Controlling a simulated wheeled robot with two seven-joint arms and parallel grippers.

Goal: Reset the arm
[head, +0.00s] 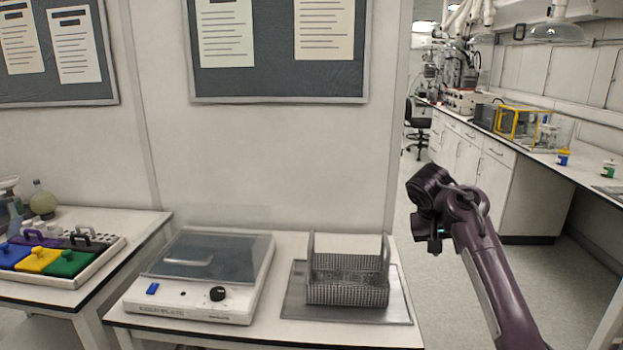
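My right arm comes in from the lower right, and its dark purple links rise to a bent wrist. My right gripper (435,240) hangs at the end of it, small and dark, over the floor to the right of the table. It is apart from everything on the table, and I see nothing held in it. Its fingers are too small and dark to tell open from shut. My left arm and gripper are not in view.
A table (262,328) bears a lidded white machine (190,308) and a wire basket (347,290) on a metal tray (300,310). Coloured blocks (40,260) sit in a tray on the left table. A long bench (510,150) runs along the right. Floor between is clear.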

